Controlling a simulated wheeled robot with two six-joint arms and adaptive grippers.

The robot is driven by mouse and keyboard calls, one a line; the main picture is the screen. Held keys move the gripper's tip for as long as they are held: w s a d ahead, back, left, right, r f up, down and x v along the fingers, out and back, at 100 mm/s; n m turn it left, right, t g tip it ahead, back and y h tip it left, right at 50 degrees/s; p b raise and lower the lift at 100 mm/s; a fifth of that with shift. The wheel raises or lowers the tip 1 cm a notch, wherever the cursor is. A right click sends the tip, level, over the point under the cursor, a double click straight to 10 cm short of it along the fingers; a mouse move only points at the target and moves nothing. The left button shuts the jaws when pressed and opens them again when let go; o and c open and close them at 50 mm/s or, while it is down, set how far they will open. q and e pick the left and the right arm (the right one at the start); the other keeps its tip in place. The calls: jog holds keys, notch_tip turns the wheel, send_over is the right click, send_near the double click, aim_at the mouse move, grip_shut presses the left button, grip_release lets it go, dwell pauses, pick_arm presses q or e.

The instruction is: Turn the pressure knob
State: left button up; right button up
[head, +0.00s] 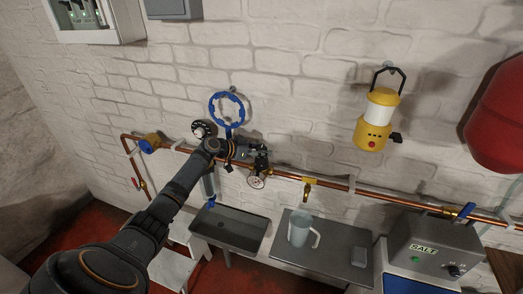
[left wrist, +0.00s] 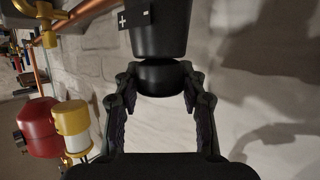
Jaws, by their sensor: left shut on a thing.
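The black pressure knob (left wrist: 160,30), marked with a white plus and minus, shows at the top of the left wrist view. My left gripper (left wrist: 162,78) is shut on the rounded end of this knob, with one finger on each side. In the head view my left gripper (head: 254,153) is at the copper pipe, just above a small round gauge (head: 256,181). There the knob is largely hidden by the gripper and fittings, and I cannot make out its turn. My right gripper is in neither view.
A blue ring wheel (head: 227,108) and a black-and-white dial (head: 201,129) are close to my left wrist. Below are a grey sink (head: 228,229) and a clear jug (head: 299,231). A yellow lantern (head: 374,120) hangs right; open wall lies between.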

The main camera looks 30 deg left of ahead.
pick_arm(q)
jog(key=n+y+p, duration=0.2)
jog(key=p, duration=0.1)
jog(key=n+t+y+p, duration=0.1)
jog(key=n+y+p, duration=0.1)
jog(key=p, duration=0.2)
jog(key=shift+d+r+y, duration=0.1)
jog(key=shift+r+y, duration=0.2)
jog(key=shift+r, duration=0.1)
jog(key=shift+f+n+y+p, duration=0.15)
jog(key=shift+n+y+p, duration=0.75)
jog(key=shift+f+n+y, duration=0.2)
jog(key=shift+n+y, duration=0.5)
jog(key=shift+y, duration=0.2)
jog(key=shift+f+n+y+b, duration=0.2)
jog(key=shift+n+y+b, duration=0.4)
jog(key=shift+n+y, duration=0.25)
jog(key=n+g+y+b, duration=0.2)
jog(key=n+y+b, duration=0.1)
jog(key=b, duration=0.3)
jog(key=n+g+y+b, duration=0.3)
jog(key=b, duration=0.3)
jog(key=shift+f+n+y, duration=0.2)
jog(key=shift+n+y, duration=0.05)
jog(key=shift+n, duration=0.1)
jog(key=shift+r+n+g+y+b, duration=0.3)
jog(key=shift+n+g+b, duration=0.25)
jog(key=shift+b, duration=0.5)
jog(key=o, duration=1.2)
jog(key=shift+c, duration=0.2)
